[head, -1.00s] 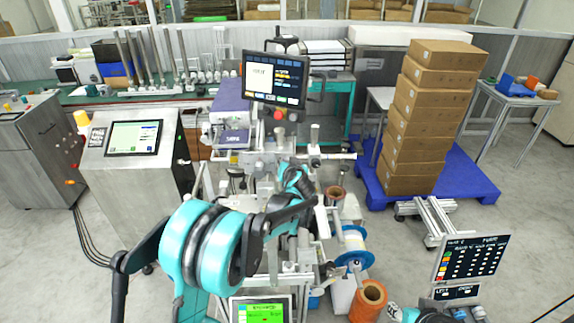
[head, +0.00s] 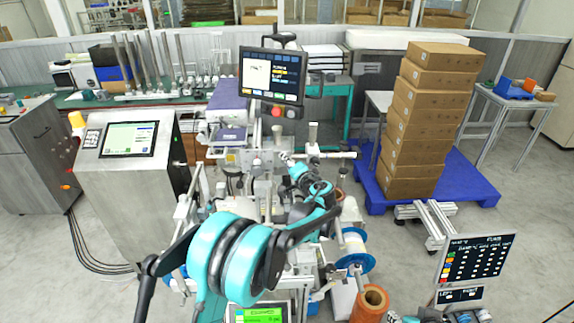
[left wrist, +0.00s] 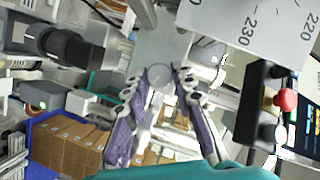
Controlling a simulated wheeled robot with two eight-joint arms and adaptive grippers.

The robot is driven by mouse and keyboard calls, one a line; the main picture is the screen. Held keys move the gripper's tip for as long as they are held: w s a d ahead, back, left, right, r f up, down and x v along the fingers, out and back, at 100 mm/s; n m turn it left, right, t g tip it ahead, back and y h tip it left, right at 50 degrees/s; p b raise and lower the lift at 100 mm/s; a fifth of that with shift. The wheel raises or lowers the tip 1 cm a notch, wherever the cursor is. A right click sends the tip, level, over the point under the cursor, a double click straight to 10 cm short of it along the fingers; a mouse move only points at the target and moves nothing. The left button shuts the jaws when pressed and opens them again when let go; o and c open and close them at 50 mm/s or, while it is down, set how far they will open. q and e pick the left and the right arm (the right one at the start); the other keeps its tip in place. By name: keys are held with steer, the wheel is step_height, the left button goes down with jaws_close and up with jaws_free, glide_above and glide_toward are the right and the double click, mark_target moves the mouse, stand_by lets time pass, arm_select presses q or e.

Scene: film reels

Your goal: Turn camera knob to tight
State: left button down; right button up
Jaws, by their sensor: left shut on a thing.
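My left arm reaches over the labelling machine in the head view. Its gripper (head: 286,159) is small there, beside the metal bracket and rail below the screen. In the left wrist view the two grey and purple fingers of the left gripper (left wrist: 160,82) are shut on a round grey knob (left wrist: 158,75) between their tips. The knob sits against a pale metal block. A black cylinder (left wrist: 65,45), which looks like the camera, lies left of the block. The knob's markings are not readable. My right gripper is not in view.
A screen (head: 272,76) with a red button (head: 277,111) stands just behind the left gripper. A white scale plate (left wrist: 255,30) is close at the wrist view's upper right. An orange roll (head: 370,302) stands low right. Stacked boxes (head: 428,125) stand on a blue pallet (head: 475,182).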

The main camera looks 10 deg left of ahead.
arm_select(q)
steer(key=shift+f+m, duration=0.1)
steer(key=shift+m, duration=0.3)
steer(key=c, duration=1.5)
jaws_free()
steer(key=shift+y, duration=0.3)
steer(key=shift+c, duration=0.2)
steer(key=shift+d, duration=0.1)
steer(key=v, duration=1.2)
steer(key=shift+s, duration=0.1)
